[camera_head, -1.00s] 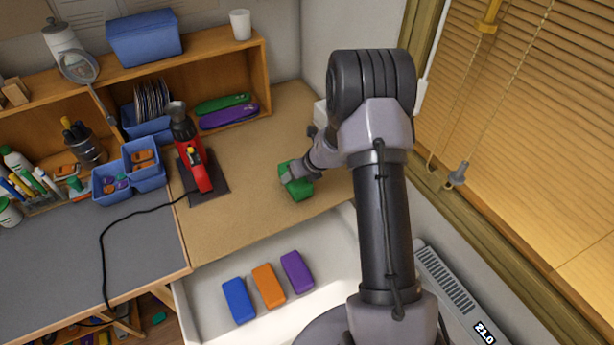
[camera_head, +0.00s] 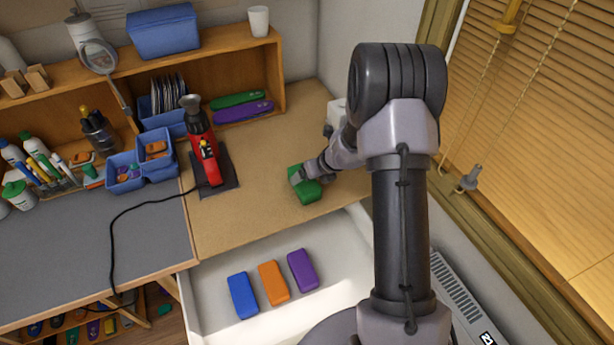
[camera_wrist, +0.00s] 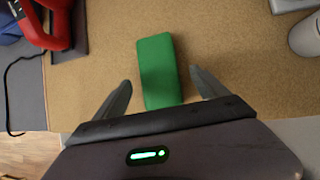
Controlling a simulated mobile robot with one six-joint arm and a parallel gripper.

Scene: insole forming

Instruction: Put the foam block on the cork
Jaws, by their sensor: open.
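The green foam block (camera_head: 307,190) lies on the tan cork surface (camera_head: 258,215), near its front edge, in the head view. In the wrist view the block (camera_wrist: 158,68) is a long green bar on the cork (camera_wrist: 105,70). My gripper (camera_head: 304,175) is at the block. In the wrist view my gripper (camera_wrist: 161,78) is open, with one finger on each side of the block and a visible gap to each. The block's near end is close to the gripper's body. My gripper hides part of the block in the head view.
An open white drawer (camera_head: 218,308) below the cork holds a blue block (camera_head: 242,296), an orange block (camera_head: 273,283) and a purple block (camera_head: 302,270). A red tool (camera_head: 207,160) stands on a dark pad left of the green block. A window blind (camera_head: 540,130) is at right.

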